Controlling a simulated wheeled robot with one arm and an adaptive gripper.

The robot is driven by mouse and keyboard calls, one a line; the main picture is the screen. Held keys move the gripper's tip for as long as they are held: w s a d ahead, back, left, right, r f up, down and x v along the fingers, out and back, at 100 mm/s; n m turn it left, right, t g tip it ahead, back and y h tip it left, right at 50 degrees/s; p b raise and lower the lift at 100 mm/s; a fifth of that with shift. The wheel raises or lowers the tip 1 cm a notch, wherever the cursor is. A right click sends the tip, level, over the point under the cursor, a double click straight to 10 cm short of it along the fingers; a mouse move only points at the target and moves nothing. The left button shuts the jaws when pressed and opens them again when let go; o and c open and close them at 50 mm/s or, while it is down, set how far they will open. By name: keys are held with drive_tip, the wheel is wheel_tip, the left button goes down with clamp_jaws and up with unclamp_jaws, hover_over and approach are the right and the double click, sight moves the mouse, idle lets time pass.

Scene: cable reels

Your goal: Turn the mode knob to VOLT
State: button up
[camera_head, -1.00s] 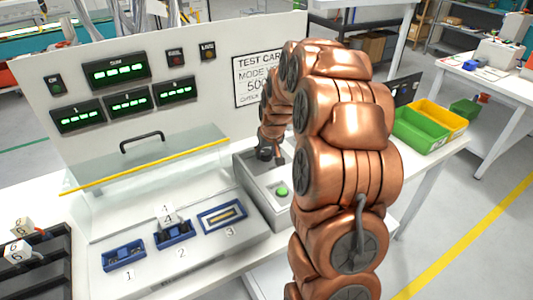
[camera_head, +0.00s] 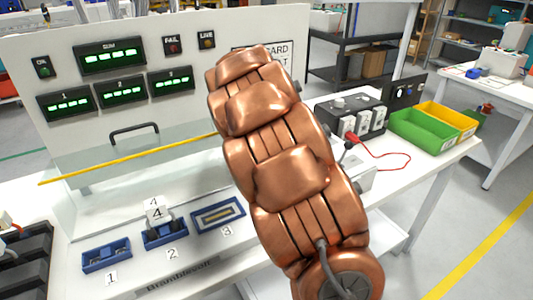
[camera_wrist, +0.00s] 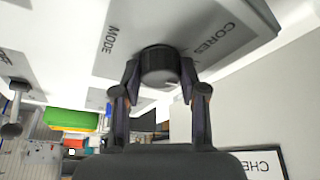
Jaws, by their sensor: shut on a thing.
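The mode knob (camera_wrist: 160,62) is a dark round cap on a pale panel in the wrist view. The word MODE stands on one side of it and CORES on the other. My gripper (camera_wrist: 160,78) has one finger on each side of the knob and is shut on it. I cannot make out the knob's pointer or the VOLT mark. In the head view my copper-coloured arm hides the knob and the gripper.
A test card (camera_head: 285,55) on the upright board is partly hidden by my arm. Blue sockets (camera_head: 107,256) line the bench at left. A grey unit with a red cable (camera_head: 352,113) and a green bin (camera_head: 424,129) stand at right.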

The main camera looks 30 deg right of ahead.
drive_tip(key=shift+f+m+g+b, duration=0.1)
drive_tip(key=shift+m+g+b, duration=0.35)
drive_tip(key=shift+m, duration=0.45)
drive_tip(key=o, duration=1.1)
drive_tip(key=shift+o, duration=0.2)
drive_tip(key=shift+r, duration=0.2)
drive_tip(key=v, duration=1.2)
drive_tip(key=shift+a+f, duration=0.15)
drive_tip(key=shift+a, duration=0.05)
